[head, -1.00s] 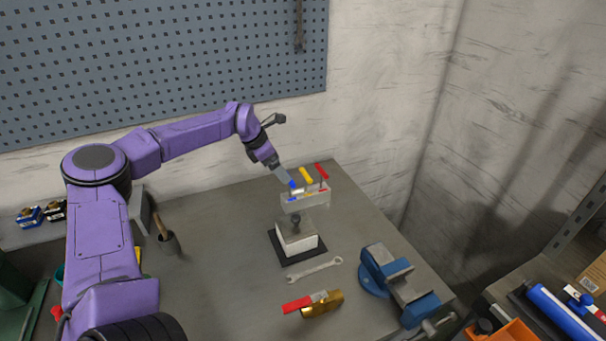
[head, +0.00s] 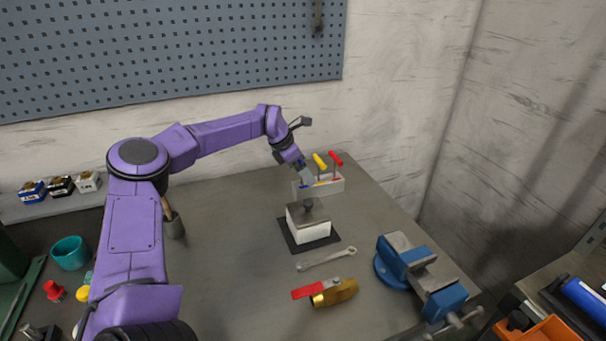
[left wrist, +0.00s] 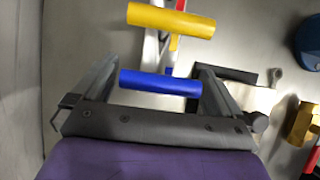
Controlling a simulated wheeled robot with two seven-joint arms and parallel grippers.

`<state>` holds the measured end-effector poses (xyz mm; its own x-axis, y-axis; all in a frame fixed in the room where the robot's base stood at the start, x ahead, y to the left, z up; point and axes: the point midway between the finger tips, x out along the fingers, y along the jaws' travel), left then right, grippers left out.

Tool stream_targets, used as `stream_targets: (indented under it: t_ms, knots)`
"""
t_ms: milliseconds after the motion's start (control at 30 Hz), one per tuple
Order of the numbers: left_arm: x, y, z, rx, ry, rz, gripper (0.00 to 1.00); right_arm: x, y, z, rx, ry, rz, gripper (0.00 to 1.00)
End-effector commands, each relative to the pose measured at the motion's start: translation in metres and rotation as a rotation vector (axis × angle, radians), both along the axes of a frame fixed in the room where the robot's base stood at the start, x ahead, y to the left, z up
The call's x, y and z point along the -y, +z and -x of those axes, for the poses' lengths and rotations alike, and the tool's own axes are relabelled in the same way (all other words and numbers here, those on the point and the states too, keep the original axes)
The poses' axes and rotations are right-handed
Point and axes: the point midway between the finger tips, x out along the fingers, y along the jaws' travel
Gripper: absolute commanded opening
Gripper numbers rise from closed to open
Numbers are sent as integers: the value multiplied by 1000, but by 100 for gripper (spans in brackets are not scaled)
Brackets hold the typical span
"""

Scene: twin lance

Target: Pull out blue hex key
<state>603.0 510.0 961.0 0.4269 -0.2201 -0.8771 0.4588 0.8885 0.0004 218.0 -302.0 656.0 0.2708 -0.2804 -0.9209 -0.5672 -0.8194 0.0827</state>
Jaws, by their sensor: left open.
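A small light holder (head: 335,187) on a stand holds hex keys with coloured handles. The yellow handle (head: 320,160) and the red handle (head: 336,158) show to the right of my left gripper (head: 305,176). In the left wrist view the blue handle (left wrist: 160,82) lies crosswise between the two open fingers, which stand apart around it. I cannot tell whether either finger touches it. The yellow handle (left wrist: 172,20) lies just beyond it. In the head view my gripper mostly hides the blue hex key. My right gripper is not in view.
A wrench (head: 326,259), a brass valve with a red lever (head: 335,293) and a blue vise (head: 415,268) lie in front and to the right. The bench left of the stand is clear.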

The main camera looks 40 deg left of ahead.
Motion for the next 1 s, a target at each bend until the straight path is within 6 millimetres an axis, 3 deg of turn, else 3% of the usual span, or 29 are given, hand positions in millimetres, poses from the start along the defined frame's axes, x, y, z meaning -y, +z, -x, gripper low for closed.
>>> stream_targets:
  t_ms: [67,200,233,1000]
  knots:
    - [0,0,0,0,-1,0,100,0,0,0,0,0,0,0]
    - [1,0,0,-1,-1,0,58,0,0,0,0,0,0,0]
    - [1,0,0,-1,-1,0,53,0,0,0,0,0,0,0]
    - [0,12,0,0,-1,0,53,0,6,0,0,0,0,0]
